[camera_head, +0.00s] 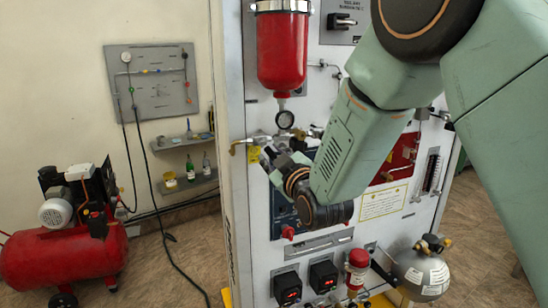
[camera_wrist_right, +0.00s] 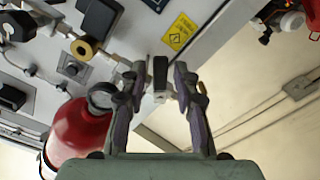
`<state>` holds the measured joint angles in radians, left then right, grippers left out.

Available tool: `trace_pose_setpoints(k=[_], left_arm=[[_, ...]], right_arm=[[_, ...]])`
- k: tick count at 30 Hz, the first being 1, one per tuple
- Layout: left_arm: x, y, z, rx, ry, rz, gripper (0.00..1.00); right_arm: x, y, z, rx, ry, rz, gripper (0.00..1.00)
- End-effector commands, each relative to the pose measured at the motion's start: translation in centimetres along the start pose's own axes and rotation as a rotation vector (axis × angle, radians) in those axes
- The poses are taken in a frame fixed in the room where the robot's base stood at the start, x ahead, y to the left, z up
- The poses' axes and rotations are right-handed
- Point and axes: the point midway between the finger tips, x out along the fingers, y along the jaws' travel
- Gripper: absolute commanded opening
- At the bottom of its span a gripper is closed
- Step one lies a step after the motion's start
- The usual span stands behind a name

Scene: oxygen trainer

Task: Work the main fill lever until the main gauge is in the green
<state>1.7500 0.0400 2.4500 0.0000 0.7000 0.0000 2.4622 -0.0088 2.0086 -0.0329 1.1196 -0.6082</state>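My right gripper (camera_head: 270,158) is at the left edge of the panel, below the red cylinder, and its own arm partly hides it. In the right wrist view its two fingers (camera_wrist_right: 160,75) are apart, one on each side of a black handle with a silver end, which looks like the fill lever (camera_wrist_right: 160,72). Narrow gaps show beside the handle, so the grip is not closed. A small round gauge (camera_head: 285,119) sits under the red cylinder; its needle and coloured zones are too small to read. My left gripper is not in view.
The red cylinder (camera_head: 281,50) hangs above the gauge and shows in the right wrist view (camera_wrist_right: 75,140). A yellow label (camera_wrist_right: 180,32) is on the panel near the fingers. A red compressor (camera_head: 65,245) stands left.

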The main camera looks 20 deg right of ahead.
Motion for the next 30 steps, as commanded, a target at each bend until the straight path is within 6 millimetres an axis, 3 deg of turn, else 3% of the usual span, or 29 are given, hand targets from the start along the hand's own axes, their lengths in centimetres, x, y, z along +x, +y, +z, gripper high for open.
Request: trace_pose_setpoints(k=[14,30], left_arm=[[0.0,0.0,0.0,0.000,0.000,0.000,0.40],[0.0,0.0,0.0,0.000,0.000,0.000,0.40]], right_arm=[[-0.9,-0.1,0.1,0.001,-0.003,-0.001,0.38],[-10.0,0.0,0.1,0.001,-0.003,-0.001,0.38]])
